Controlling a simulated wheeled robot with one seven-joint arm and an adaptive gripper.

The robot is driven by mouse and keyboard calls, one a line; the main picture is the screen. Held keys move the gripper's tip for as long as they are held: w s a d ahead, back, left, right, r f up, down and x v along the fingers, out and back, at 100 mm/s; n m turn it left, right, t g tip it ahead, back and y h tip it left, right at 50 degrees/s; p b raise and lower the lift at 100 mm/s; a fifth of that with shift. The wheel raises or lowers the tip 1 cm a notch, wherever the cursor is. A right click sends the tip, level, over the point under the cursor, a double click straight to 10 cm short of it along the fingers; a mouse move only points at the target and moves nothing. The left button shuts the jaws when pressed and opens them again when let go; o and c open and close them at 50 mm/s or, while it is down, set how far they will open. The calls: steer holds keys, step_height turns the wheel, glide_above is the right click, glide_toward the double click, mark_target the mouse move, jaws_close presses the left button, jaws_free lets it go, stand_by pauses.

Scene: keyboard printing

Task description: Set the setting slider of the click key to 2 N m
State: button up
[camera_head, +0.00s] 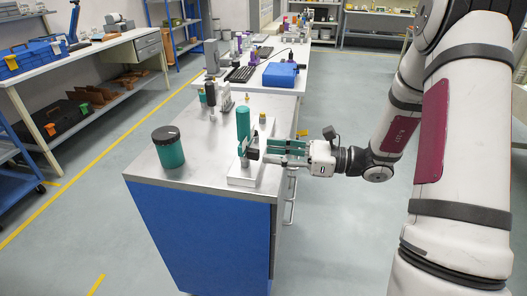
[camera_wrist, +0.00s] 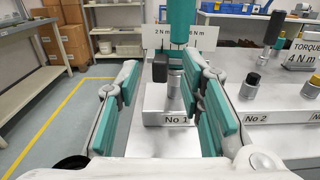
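The click key (camera_head: 243,123) has a teal upright handle and stands on a metal base (camera_head: 243,178) near the table's right edge. In the wrist view its teal handle (camera_wrist: 182,22) runs out of the top of the picture. A black block (camera_wrist: 160,68), which looks like the slider's knob, sits beside a grey post, above the "No 1" label. Behind it a plate (camera_wrist: 190,42) reads "2 N m" at left and a partly hidden "N m" at right. My gripper (camera_head: 263,149) is open and empty, its teal-padded fingers (camera_wrist: 165,95) on either side of the block, apart from it.
A "No 2" station (camera_wrist: 255,88) and a "TORQUE 4 N m" sign (camera_wrist: 303,55) stand to the right. A teal jar with a black lid (camera_head: 168,147) stands left on the metal table (camera_head: 205,172). A blue case (camera_head: 281,74) lies on the table behind.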

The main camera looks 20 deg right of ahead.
steer(key=v, duration=0.8)
steer(key=shift+s+d, duration=0.1)
